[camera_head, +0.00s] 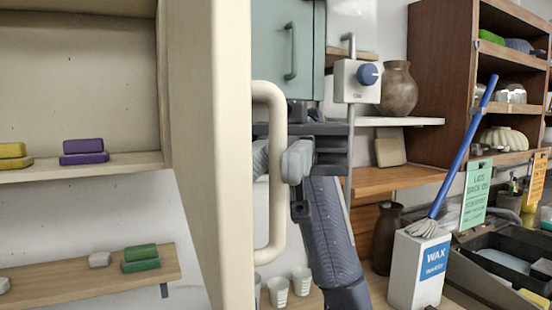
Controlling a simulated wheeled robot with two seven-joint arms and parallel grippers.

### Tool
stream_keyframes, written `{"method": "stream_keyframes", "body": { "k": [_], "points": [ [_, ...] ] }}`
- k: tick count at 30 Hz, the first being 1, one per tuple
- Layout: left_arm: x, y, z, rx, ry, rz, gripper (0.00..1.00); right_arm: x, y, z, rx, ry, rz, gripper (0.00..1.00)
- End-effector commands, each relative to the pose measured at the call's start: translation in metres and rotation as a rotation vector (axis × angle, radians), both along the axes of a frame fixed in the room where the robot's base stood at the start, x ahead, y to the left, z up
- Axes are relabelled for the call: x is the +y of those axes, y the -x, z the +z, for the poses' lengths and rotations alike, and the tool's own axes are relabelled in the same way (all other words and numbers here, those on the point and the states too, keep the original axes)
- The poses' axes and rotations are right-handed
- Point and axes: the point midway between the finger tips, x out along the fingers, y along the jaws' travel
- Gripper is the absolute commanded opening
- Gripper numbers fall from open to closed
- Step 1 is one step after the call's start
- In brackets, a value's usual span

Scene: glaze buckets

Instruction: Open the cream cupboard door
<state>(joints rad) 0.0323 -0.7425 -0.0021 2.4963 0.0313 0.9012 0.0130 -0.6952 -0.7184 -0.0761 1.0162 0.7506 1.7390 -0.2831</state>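The cream cupboard door (211,130) stands swung open and is seen nearly edge-on, with the cupboard's inside (75,75) showing to its left. Its cream bar handle (277,215) is upright on the door's right-hand face. My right gripper (278,161) is at the handle's middle, one pale finger on each side of the bar, and looks shut on it. The finger on the door side is partly hidden behind the bar. My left gripper is not in view.
Yellow and purple blocks (84,146) lie on the cupboard shelf. A lower wooden shelf (90,280) carries green blocks. White cups (302,281), a WAX box (417,270) with a blue-handled brush, and a brown shelf unit (440,80) stand to the right.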

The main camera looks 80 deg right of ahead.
Motion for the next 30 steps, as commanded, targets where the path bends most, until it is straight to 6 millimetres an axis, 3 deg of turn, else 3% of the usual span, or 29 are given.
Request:
{"method": "stream_keyframes", "body": {
  "k": [7,18,30],
  "points": [
    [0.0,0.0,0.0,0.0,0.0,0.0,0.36,-0.012,0.002,0.0,-0.002,-0.001,0.002,0.16],
    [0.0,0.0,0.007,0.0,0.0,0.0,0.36,-0.069,0.007,0.001,-0.003,-0.002,0.002,0.16],
    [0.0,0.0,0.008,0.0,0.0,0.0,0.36,-0.078,0.008,-0.001,0.001,0.0,0.0,0.16]
  ]
}}
